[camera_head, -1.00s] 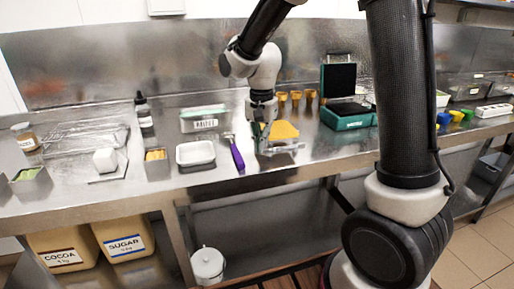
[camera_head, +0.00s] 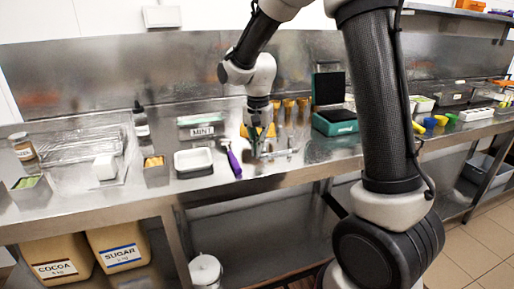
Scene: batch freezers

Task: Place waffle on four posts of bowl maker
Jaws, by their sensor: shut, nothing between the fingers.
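The orange-yellow waffle (camera_head: 270,131) shows on both sides of my gripper (camera_head: 258,152), mostly hidden behind it. It looks upright or steeply tilted; I cannot tell whether it touches the gripper or what bears it. My gripper points down and is shut, over the left part of the bowl maker (camera_head: 282,152). The bowl maker is a low clear and metallic piece with small posts, on the steel counter. No waffle lies across the posts that show; some posts are hidden by the gripper.
A purple-handled tool (camera_head: 233,162) and a white tray (camera_head: 193,161) lie to the left. A mint tub (camera_head: 201,128) stands behind them. Waffle cones (camera_head: 289,109) stand behind the bowl maker, and an open green waffle iron (camera_head: 335,122) stands to its right.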

